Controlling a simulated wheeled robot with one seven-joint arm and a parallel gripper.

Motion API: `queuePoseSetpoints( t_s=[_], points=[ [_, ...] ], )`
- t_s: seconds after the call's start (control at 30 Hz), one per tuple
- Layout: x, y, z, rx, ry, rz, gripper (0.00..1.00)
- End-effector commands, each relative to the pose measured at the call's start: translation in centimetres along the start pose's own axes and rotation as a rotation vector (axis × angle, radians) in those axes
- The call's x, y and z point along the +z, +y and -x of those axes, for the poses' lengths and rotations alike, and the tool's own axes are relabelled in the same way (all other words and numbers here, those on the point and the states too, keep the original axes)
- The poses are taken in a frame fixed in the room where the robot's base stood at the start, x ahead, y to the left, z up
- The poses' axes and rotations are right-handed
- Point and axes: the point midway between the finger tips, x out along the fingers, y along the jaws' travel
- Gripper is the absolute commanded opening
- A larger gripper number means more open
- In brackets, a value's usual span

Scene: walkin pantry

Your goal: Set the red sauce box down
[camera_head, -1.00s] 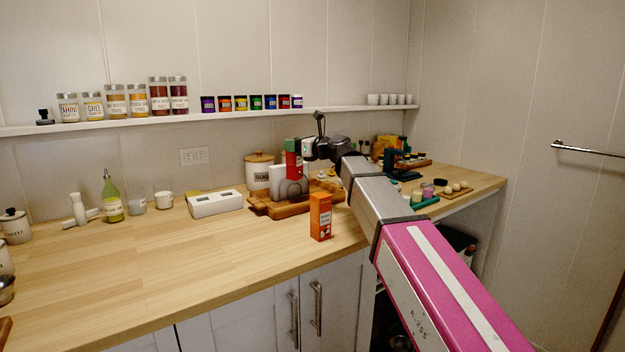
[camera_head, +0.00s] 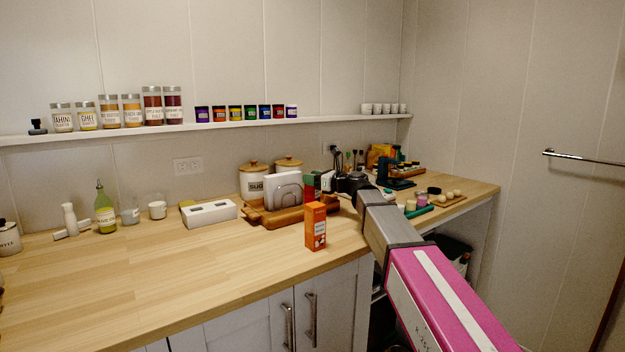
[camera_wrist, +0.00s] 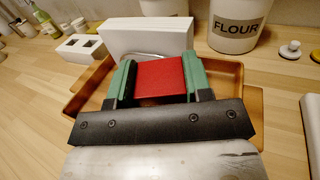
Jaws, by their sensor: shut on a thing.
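The red sauce box (camera_wrist: 158,80) is between the green-padded fingers of my gripper (camera_wrist: 160,77), seen from above in the wrist view. My gripper is shut on it, over the wooden tray (camera_wrist: 228,78). In the head view my gripper (camera_head: 313,184) is low by the white napkin holder (camera_head: 286,190), at the tray's right part.
An orange carton (camera_head: 315,228) stands upright on the counter in front of my gripper. Two white canisters (camera_head: 253,180) stand behind the tray. A white block with square openings (camera_head: 209,213) lies to the left. The counter's left front (camera_head: 180,270) is clear.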

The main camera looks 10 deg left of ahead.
Motion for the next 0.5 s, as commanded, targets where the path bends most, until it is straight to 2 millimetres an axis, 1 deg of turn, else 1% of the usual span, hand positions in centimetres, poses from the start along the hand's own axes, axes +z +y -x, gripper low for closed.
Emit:
queuePoseSetpoints(
  t_s=[0.33,0.37,0.4,0.43,0.5],
  points=[
    [-0.27,0.00,-0.01,0.000,-0.001,0.000,0.04],
    [-0.28,0.00,-0.01,0.000,0.000,0.000,0.52],
    [-0.26,0.01,-0.01,0.000,0.000,0.000,0.65],
    [-0.26,0.00,-0.02,0.000,0.000,0.000,0.71],
    [-0.25,0.00,-0.02,0.000,0.000,0.000,0.71]
  ],
)
